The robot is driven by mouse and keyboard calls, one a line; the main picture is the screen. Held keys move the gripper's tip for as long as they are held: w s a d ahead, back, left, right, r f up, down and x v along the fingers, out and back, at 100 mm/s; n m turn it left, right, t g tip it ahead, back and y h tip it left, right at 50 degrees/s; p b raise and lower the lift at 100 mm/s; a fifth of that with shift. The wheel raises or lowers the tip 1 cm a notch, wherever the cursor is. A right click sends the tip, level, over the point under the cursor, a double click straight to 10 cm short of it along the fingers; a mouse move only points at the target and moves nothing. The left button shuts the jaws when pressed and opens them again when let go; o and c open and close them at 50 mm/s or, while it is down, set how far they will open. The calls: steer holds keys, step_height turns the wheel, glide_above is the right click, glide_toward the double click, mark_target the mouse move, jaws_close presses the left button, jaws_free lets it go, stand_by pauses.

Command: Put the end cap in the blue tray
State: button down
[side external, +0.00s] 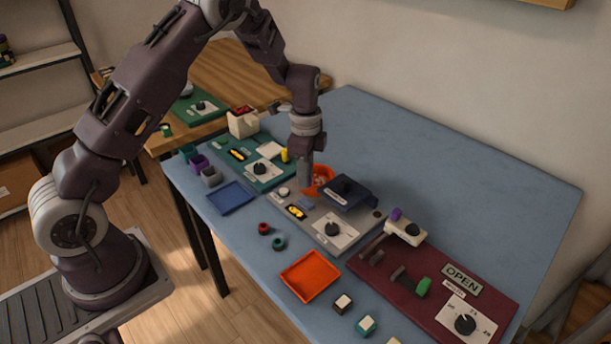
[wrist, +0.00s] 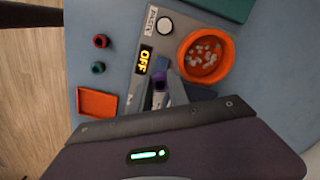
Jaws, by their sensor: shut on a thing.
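My gripper (side external: 305,187) points down over the grey panel, close to the left of the orange bowl. In the wrist view my gripper (wrist: 160,92) is shut on a small dark purple piece, which I take for the end cap (wrist: 160,76). In the side view the fingers hide this piece. The blue tray (side external: 232,197) lies flat and empty on the table, left of my gripper. The blue tray is not visible in the wrist view.
The orange bowl (side external: 320,178) holds pale bits and stands beside a dark blue block (side external: 349,193). A red ring (side external: 264,228), a green ring (side external: 279,243) and an orange tray (side external: 310,276) lie in front. A green panel (side external: 262,168) stands behind the blue tray.

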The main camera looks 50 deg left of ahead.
mark_target(229, 198)
steer(key=s+a+n, duration=0.1)
steer(key=a, duration=0.1)
steer(key=s+a+n, duration=0.2)
steer(key=a, duration=0.1)
steer(key=s+a+f+n, duration=0.1)
steer(key=a+n, duration=0.1)
steer(key=a, duration=0.1)
steer(key=shift+s+a+f, duration=0.1)
steer(key=shift+s, duration=0.15)
steer(key=s+a+n, duration=0.4)
steer(key=s+a, duration=0.1)
steer(key=s+a+f+n, duration=0.1)
steer(key=s+a+n, duration=0.1)
steer(key=s+a, duration=0.1)
steer(key=shift+n, duration=0.3)
steer(key=shift+s+a+f, duration=0.2)
steer(key=shift+s+a, duration=0.05)
steer(key=shift+s, duration=0.1)
steer(key=shift+f, duration=2.55)
steer(key=shift+f, duration=0.25)
steer(key=c, duration=1.2)
jaws_free()
